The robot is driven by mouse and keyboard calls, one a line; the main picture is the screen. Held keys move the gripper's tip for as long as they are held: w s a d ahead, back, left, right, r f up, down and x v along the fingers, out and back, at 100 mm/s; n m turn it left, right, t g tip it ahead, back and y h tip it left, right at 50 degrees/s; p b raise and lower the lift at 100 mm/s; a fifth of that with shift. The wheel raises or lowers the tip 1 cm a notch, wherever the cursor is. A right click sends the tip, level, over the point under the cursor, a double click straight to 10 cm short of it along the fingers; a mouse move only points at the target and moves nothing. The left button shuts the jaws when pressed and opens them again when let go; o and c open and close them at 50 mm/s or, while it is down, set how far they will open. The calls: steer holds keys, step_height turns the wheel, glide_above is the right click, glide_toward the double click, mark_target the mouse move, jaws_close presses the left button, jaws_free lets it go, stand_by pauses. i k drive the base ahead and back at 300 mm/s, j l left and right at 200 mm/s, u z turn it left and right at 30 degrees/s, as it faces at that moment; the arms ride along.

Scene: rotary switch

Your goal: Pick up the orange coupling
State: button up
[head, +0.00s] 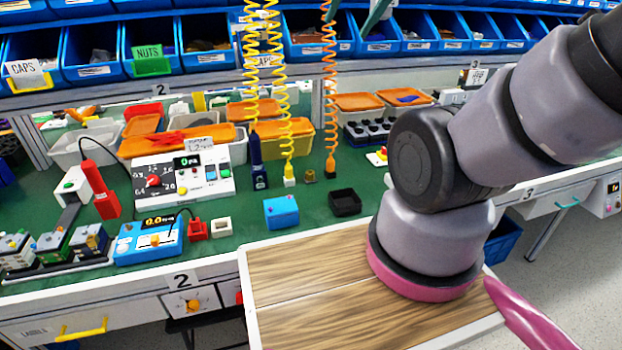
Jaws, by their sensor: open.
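An orange coupling (331,166) appears to hang at the lower end of the orange coiled hose (328,70), upright above the green bench top, left of my arm. It is small, and I cannot tell whether its tip touches the bench. My arm comes in from the upper right and bends down to a pink ring at the wood-topped surface. A pink part of mine reaches out of the picture at the lower right. My gripper's fingers do not show. Nothing covers the coupling from this view.
Two yellow coiled hoses (281,90) hang just left, one ending near a dark blue tool (258,168). A black tray (345,202) and blue box (281,211) stand in front. Orange-lidded bins (360,101) stand behind. Blue shelf bins (95,60) line the back above.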

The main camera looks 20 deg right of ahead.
mark_target(330, 162)
steer(key=l+u, duration=0.25)
steer(key=l, duration=0.8)
steer(key=l+u, duration=0.15)
steer(key=l, duration=0.3)
steer(key=i, duration=0.05)
